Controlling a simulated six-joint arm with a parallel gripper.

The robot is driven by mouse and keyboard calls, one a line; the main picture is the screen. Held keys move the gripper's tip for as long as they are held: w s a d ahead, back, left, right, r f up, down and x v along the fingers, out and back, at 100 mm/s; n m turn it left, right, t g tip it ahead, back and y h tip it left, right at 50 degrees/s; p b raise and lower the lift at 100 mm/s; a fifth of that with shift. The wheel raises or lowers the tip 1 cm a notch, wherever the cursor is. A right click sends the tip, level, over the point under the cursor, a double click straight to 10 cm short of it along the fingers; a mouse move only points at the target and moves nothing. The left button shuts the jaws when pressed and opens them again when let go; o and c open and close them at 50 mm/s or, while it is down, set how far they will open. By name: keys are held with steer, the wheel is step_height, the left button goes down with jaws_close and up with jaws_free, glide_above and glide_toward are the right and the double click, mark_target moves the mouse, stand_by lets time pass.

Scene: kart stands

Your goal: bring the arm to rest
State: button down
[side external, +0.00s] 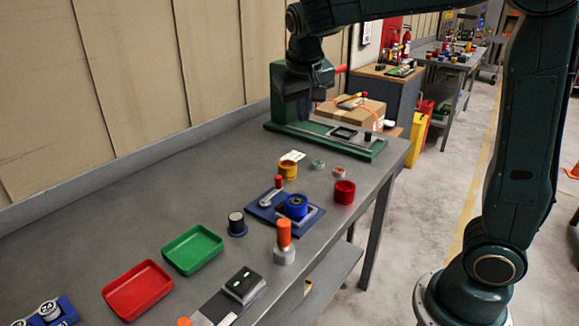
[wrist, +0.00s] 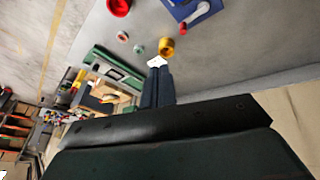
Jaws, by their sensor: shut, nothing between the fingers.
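My gripper (wrist: 158,70) is shut and empty. In the wrist view its two dark fingers lie together, pointing over the grey bench. In the side view my dark green arm reaches in from the top right, and the wrist end (side external: 305,80) hangs above the far part of the bench, in front of the green press-like machine (side external: 318,133). The fingertips are hard to make out there against the machine. Nothing on the bench is visibly touched by the gripper.
The grey bench (side external: 120,215) holds a yellow cup (side external: 288,170), red cup (side external: 344,192), blue fixture (side external: 265,208), orange-topped peg (side external: 284,235), green tray (side external: 192,249) and red tray (side external: 137,290). A panelled wall (side external: 120,80) runs along the back. Bare bench lies left of the fixture.

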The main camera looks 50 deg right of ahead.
steer(key=s+a+f+n+t+y, duration=0.1)
steer(key=s+a+n+y, duration=0.1)
steer(key=s, duration=0.9)
steer(key=s+a+f+n+t+y, duration=0.1)
steer(key=s+a+f+n+y, duration=0.1)
steer(key=s, duration=0.9)
steer(key=shift+s+a+n+t, duration=0.35)
steer(key=shift+a+n, duration=0.35)
steer(key=shift+a, duration=0.45)
steer(key=shift+w, duration=0.1)
